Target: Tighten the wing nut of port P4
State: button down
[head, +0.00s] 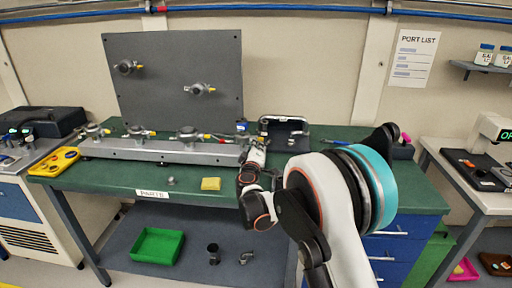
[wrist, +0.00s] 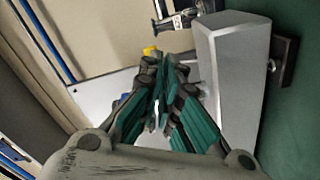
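A long grey rail (head: 160,151) on the green bench carries several port fittings with small coloured tags, among them one at the left end (head: 93,130) and one near the middle (head: 187,132). Two more fittings (head: 126,67) (head: 199,89) sit on an upright grey panel. No port number is legible, so I cannot tell which is P4. My gripper (wrist: 164,72) has its teal-padded fingers converging close together; whether they hold a wing nut is hidden. In the wrist view, a pale metal block (wrist: 232,80) is right of the fingers and a labelled fitting (wrist: 180,18) is beyond them.
A green bin (head: 157,245) is on the lower shelf. The front middle bench is mostly clear.

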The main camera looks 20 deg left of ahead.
jog(key=shift+f+m, duration=0.1)
jog(key=shift+m, duration=0.5)
jog(key=c, duration=2.1)
grip_release()
jog(key=shift+s, duration=0.1)
jog(key=v, duration=1.1)
jog(key=shift+s, duration=0.4)
